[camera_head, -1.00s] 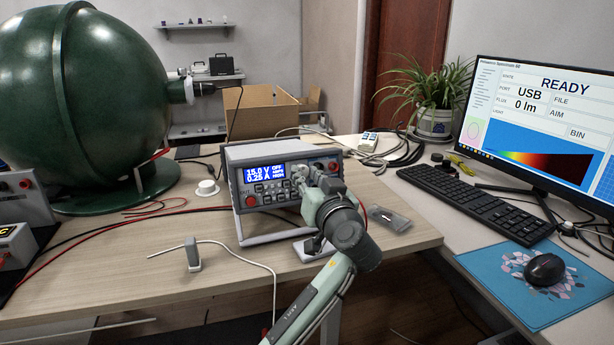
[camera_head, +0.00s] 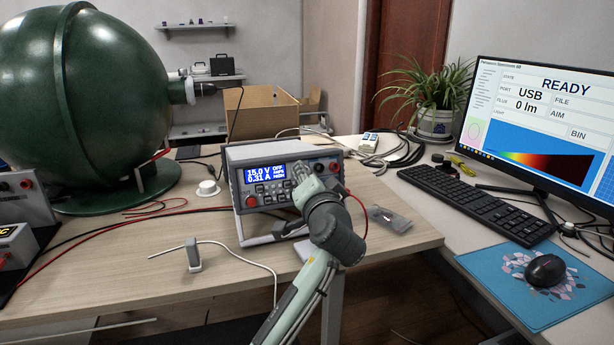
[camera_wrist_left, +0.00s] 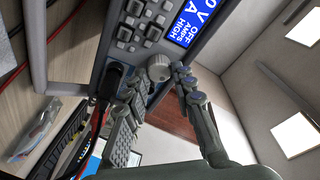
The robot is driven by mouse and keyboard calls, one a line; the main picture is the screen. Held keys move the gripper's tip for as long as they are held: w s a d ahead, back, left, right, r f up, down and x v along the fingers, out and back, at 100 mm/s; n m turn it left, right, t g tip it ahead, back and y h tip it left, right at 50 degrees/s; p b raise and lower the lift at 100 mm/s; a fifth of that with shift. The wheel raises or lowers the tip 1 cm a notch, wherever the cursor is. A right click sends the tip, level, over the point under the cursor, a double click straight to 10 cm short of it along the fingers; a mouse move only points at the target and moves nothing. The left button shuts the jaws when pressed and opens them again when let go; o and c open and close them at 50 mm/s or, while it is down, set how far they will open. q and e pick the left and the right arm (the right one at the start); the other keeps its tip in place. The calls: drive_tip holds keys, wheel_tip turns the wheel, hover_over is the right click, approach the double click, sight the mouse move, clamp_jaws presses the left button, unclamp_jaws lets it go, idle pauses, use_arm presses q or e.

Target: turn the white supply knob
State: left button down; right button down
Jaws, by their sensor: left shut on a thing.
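The power supply (camera_head: 236,160) stands on the wooden table in the head view. Its blue screen (camera_head: 265,173) reads 15.0 V and 0.31 A, with OFF, AMPS and HIGH beside it. In the head view my left gripper (camera_head: 301,172) covers the knob area. My right gripper is not in view.
A black plug (camera_wrist_left: 109,79) with a red lead sits close beside one finger. A big green sphere (camera_head: 95,95) stands at the left. A clear packet (camera_head: 390,219) and a small grey block (camera_head: 193,254) with a white cable lie near my arm.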

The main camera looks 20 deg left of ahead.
use_arm(q)
drive_tip(key=m, duration=0.4)
drive_tip(key=m+g+h, duration=0.1)
drive_tip(key=m, duration=0.7)
drive_tip(key=shift+r+m+g+h, duration=0.25)
drive_tip(key=shift+m+g+h, duration=0.05)
drive_tip(key=shift+g+h, duration=0.1)
drive_tip(key=shift+a, duration=0.1)
drive_tip(key=c, duration=1.3)
unclamp_jaws()
drive_tip(key=shift+o, duration=0.2)
drive_tip(key=v, duration=1.2)
drive_tip(key=shift+w, duration=0.1)
